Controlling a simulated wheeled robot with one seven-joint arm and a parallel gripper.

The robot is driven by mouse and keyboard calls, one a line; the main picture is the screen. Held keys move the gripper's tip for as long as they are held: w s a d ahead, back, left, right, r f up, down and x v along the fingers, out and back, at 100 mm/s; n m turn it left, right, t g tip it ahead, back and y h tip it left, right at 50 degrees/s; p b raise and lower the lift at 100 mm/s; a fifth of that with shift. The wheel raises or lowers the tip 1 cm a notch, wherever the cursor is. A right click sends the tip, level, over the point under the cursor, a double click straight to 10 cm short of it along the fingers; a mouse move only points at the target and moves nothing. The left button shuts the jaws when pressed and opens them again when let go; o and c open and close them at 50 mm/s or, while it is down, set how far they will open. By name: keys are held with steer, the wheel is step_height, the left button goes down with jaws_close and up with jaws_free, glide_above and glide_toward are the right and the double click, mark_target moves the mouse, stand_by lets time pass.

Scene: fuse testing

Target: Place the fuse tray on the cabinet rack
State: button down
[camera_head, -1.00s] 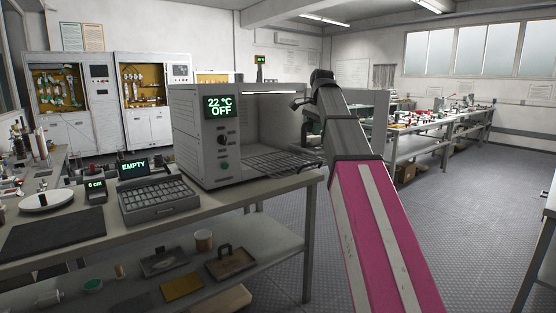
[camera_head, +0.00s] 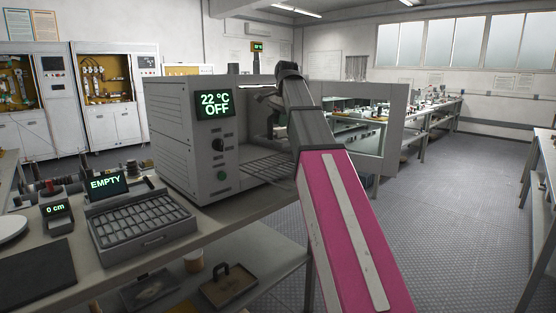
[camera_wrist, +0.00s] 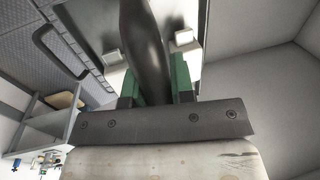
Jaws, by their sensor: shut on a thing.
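The cabinet (camera_head: 170,135) stands on the bench with its front open; its display reads 22 °C OFF. Its wire rack (camera_head: 262,167) is bare where it shows. My gripper (camera_head: 268,98) is at the cabinet's opening, partly hidden behind my arm. In the wrist view, its green fingers (camera_wrist: 155,88) are shut on a dark, rounded handle (camera_wrist: 143,40). Beyond the handle is a pale flat surface with two white blocks, which looks like the fuse tray (camera_wrist: 160,65). Most of it is hidden by the handle and gripper.
The open windowed door (camera_head: 395,135) extends right of the cabinet. A keyed grey unit (camera_head: 140,225) with an EMPTY display (camera_head: 105,183) and a 0 cm gauge (camera_head: 56,209) stand left on the bench. A handled tray (camera_head: 228,285) lies on the lower shelf. The floor at right is clear.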

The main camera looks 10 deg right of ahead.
mark_target(281, 140)
step_height(281, 140, down, 10)
steer(key=shift+r, duration=0.1)
stand_by(0.4)
steer(key=c, duration=1)
jaws_free()
steer(key=r, duration=0.4)
steer(key=s+d+r, duration=0.1)
steer(key=r, duration=0.6)
steer(key=shift+s+d+r, duration=0.15)
steer(key=shift+s+r, duration=0.25)
